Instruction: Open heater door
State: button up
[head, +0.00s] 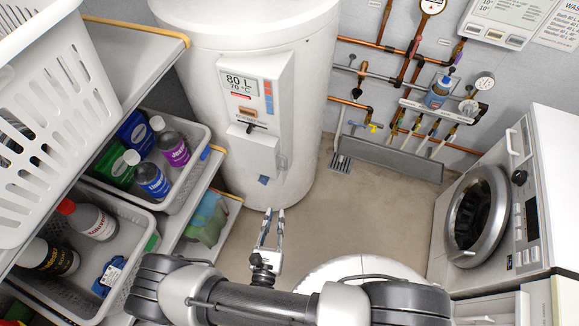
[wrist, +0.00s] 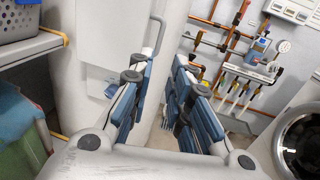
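The heater (head: 210,50) is a large white upright cylinder at the top middle of the head view. A white box on its front carries a display (head: 241,83) and, lower down, a pale door panel (head: 256,150) that looks shut. A thin grey handle (wrist: 162,30) stands at the panel's right edge in the wrist view. My gripper (head: 273,213) is below and in front of the heater in the head view. In the wrist view its blue-padded fingers (wrist: 170,58) are apart with nothing between them. The handle appears beyond the left fingertip; contact cannot be told.
Shelves with grey bins (head: 112,255) of bottles and a white basket (head: 55,110) stand at left. Copper pipes and valves (head: 405,75) line the back wall. A washing machine (head: 545,190) with a round door (head: 476,215) is at right. The floor (head: 360,220) between is mostly clear.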

aim_at(285, 164)
jog(key=w+d+b, duration=0.1)
jog(key=w, duration=0.4)
jog(key=w+b, duration=0.1)
jog(key=w, duration=0.5)
jog(key=w+d+b, duration=0.1)
jog(key=w, duration=0.5)
jog(key=shift+d, duration=0.3)
jog(key=shift+c, duration=0.4)
grip_shut()
